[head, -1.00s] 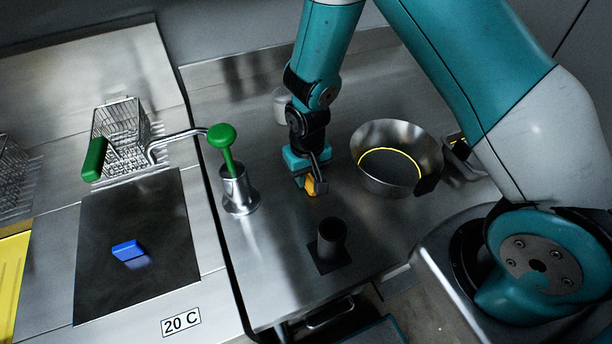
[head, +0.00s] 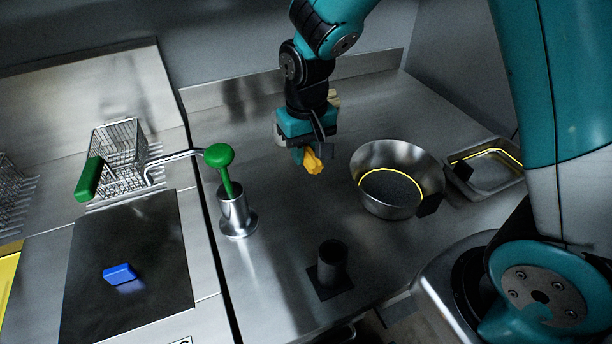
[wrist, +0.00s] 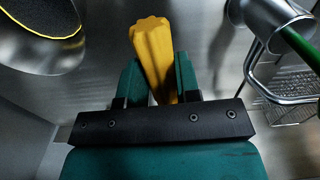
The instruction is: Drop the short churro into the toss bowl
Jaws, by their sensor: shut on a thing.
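My gripper (head: 307,153) is shut on an orange-yellow, ridged churro (head: 313,163) and holds it above the steel counter. The wrist view shows the churro (wrist: 153,58) between the two teal fingers (wrist: 160,82), its star-shaped end pointing away from the gripper. The toss bowl (head: 372,159) is a steel bowl with a dark floor edged by a yellow line and a dark block on its outer side. It stands to the right of my gripper in the head view. The bowl also shows at the upper left of the wrist view (wrist: 62,57).
A steel press with a green knob (head: 218,156) stands left of my gripper. A black tube holder (head: 332,262) stands in front. A tray with a yellow line (head: 490,178) lies right of the bowl. A blue block (head: 119,273) lies on the dark griddle (head: 160,240). A wire basket (head: 122,150) is behind it.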

